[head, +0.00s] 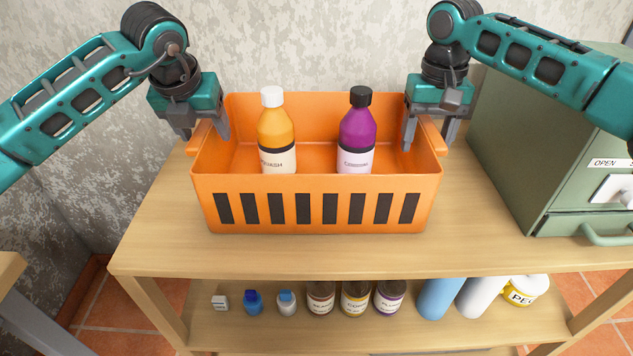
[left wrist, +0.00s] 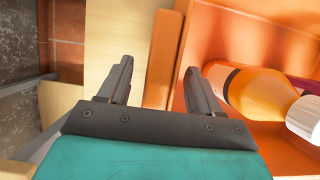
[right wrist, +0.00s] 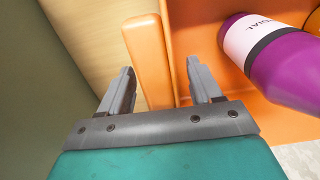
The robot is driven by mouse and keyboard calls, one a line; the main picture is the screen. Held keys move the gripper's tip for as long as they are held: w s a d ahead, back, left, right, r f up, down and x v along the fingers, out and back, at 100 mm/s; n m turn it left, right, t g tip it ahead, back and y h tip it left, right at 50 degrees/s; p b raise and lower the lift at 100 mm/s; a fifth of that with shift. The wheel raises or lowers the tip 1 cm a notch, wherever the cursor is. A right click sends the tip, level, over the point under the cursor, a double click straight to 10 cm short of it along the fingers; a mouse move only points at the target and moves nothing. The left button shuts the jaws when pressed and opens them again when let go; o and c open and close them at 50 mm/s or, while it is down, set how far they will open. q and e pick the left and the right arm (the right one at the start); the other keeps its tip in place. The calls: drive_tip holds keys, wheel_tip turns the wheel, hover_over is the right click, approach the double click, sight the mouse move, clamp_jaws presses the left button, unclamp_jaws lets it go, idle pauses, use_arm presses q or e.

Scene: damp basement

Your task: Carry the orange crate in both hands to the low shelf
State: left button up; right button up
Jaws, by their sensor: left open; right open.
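The orange crate (head: 317,184) stands on the wooden table top. It holds an orange bottle with a white cap (head: 276,135) and a purple bottle with a black cap (head: 356,135), both upright. My left gripper (head: 204,138) is open at the crate's left side; in the left wrist view the crate's left handle (left wrist: 163,58) lies between its fingers. My right gripper (head: 428,146) is open at the right side, with the right handle (right wrist: 151,62) between its fingers in the right wrist view. A low shelf (head: 410,334) runs beneath the table top.
A green cabinet (head: 505,150) stands right of the crate. The low shelf carries small bottles and jars (head: 320,298), blue and white cylinders (head: 440,298) and a yellow tub (head: 524,291). A grey wall (head: 310,50) is close behind. Bare table top lies in front of the crate.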

use_arm(q)
drive_tip(key=v, duration=0.9)
drive_tip(key=shift+r, duration=0.1)
drive_tip(key=shift+s+r, duration=0.1)
drive_tip(key=shift+r, duration=0.05)
use_arm(e)
drive_tip(key=shift+r, duration=0.15)
wheel_tip(320, 180, up, 12)
drive_tip(key=shift+f, duration=0.3)
use_arm(q)
drive_tip(key=a, duration=0.5)
